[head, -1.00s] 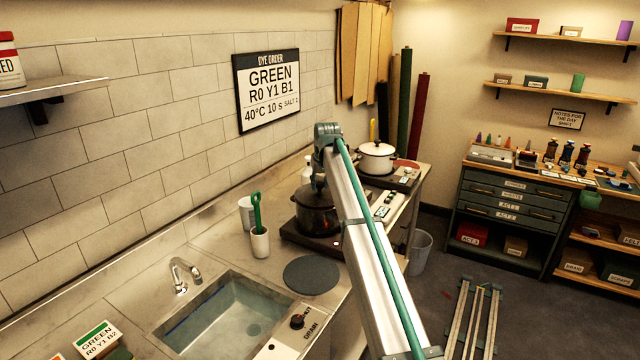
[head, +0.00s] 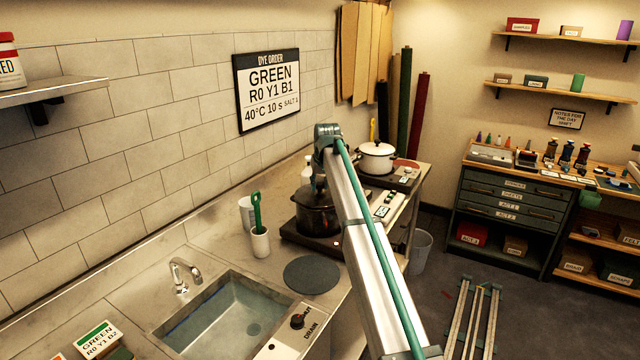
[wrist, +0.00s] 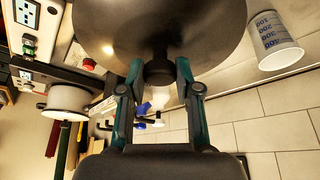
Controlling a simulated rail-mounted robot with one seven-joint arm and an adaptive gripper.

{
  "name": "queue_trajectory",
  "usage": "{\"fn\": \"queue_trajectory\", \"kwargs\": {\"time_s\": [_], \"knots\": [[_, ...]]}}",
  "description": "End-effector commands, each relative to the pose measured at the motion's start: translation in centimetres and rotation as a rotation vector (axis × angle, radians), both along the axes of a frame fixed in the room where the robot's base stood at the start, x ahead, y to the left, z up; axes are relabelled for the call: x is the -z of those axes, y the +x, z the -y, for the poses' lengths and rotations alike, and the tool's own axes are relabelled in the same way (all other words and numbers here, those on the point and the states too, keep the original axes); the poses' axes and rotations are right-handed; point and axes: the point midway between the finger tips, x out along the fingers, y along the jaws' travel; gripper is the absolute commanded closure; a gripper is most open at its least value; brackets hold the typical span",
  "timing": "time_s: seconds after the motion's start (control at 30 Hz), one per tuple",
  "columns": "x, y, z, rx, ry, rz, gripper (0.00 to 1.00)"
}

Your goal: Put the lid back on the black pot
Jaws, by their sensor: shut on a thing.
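The black pot (head: 316,218) stands on the dark hot plate at the back of the counter in the head view. My arm crosses its right side. In the wrist view my gripper (wrist: 157,76) is shut on the knob of the dark round lid (wrist: 205,28), one finger on each side. The lid fills the top middle of that view and hides what lies beyond it. In the head view my gripper and the lid are mostly hidden by my arm at the pot, so I cannot tell whether the lid touches the rim.
A white pot (head: 376,158) stands behind to the right. A white holder (head: 260,243) with a green-handled tool and a white measuring cup (wrist: 276,42) are left of the black pot. A bare dark round mat (head: 311,275) lies in front, beside the sink (head: 215,320).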

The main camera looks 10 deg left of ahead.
Motion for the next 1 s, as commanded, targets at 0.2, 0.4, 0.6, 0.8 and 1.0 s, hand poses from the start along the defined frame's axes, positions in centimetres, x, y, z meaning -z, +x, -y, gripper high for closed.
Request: {"fn": "queue_trajectory", "kwargs": {"time_s": [0.2,0.4,0.6,0.8,1.0], "knots": [[-0.01,0.02,0.00,0.000,0.000,0.001,1.00],[0.00,0.01,0.00,0.000,0.000,0.001,1.00],[0.00,0.00,0.00,0.000,0.000,0.001,1.00],[0.05,0.01,0.00,0.000,0.000,0.001,1.00],[0.05,0.01,-0.01,0.000,0.000,0.001,0.64]]}}
